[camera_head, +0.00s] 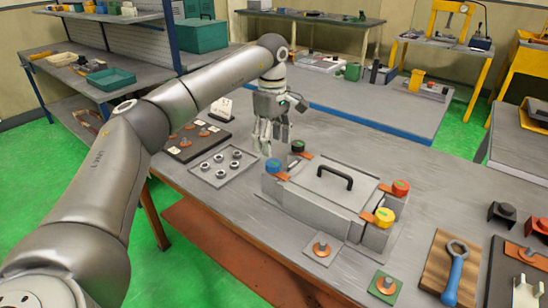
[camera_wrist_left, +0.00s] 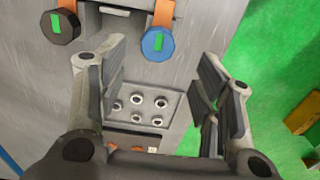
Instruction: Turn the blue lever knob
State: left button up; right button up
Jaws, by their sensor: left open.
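The blue lever knob (camera_head: 273,166) sits at the left corner of a grey box (camera_head: 330,190) with a black handle on its lid. In the left wrist view the blue knob (camera_wrist_left: 158,43) shows a green mark and an orange lever, beyond and between my open fingers. My left gripper (camera_head: 270,145) is open and empty above the bench, close behind the blue knob and apart from it. It also fills the left wrist view (camera_wrist_left: 165,95). A black knob (camera_head: 298,146) is near the gripper. My right gripper is not in view.
A tray of several metal nuts (camera_head: 222,166) lies left of the box. A blue-handled wrench (camera_head: 454,275) lies on a wooden board at the right. Bare bench lies behind the box.

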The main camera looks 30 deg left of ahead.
aim_at(273, 163)
pick_arm(q)
notch_tip(273, 163, down, 4)
jog(key=shift+r, duration=0.25)
notch_tip(273, 163, down, 3)
jog(key=shift+w+r, duration=0.1)
jog(key=shift+r, duration=0.05)
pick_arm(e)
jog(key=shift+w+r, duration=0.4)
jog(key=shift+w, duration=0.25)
pick_arm(q)
jog(key=shift+c, duration=0.2)
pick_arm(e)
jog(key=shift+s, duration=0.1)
pick_arm(q)
jog(key=c, duration=1)
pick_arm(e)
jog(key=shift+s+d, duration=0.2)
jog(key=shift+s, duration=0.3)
